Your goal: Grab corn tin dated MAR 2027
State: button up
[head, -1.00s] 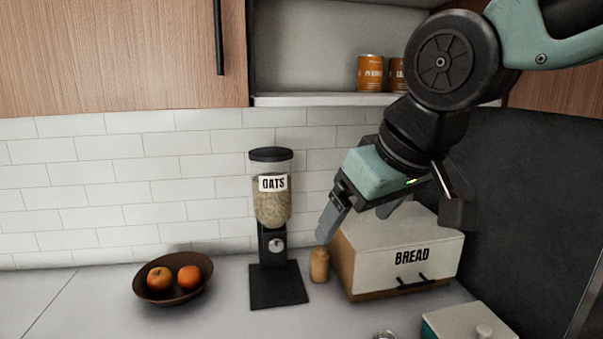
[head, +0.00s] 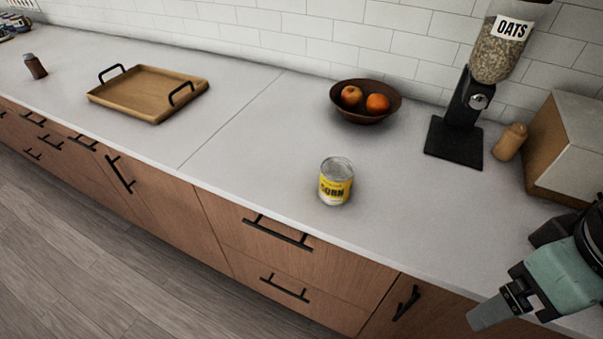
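A corn tin (head: 336,182) with a yellow label stands upright on the white counter, near its front edge, in the middle of the head view. The label reads CORN; no date can be read on it. My gripper (head: 488,313) is at the lower right, well apart from the tin and near the counter's front edge. One grey finger shows, pointing down and left. The other finger cannot be made out, so I cannot tell the opening between them.
A brown bowl of fruit (head: 365,116) stands behind the tin. An oats dispenser (head: 456,148), a small wooden jar (head: 510,142) and a bread box (head: 567,150) are to the right. A wooden tray (head: 150,105) and a brown shaker (head: 35,66) are left. Counter around the tin is clear.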

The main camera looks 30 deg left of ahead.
aim_at(337, 172)
jog(key=u, duration=0.95)
jog(key=j+u, duration=0.15)
jog(key=j, duration=0.55)
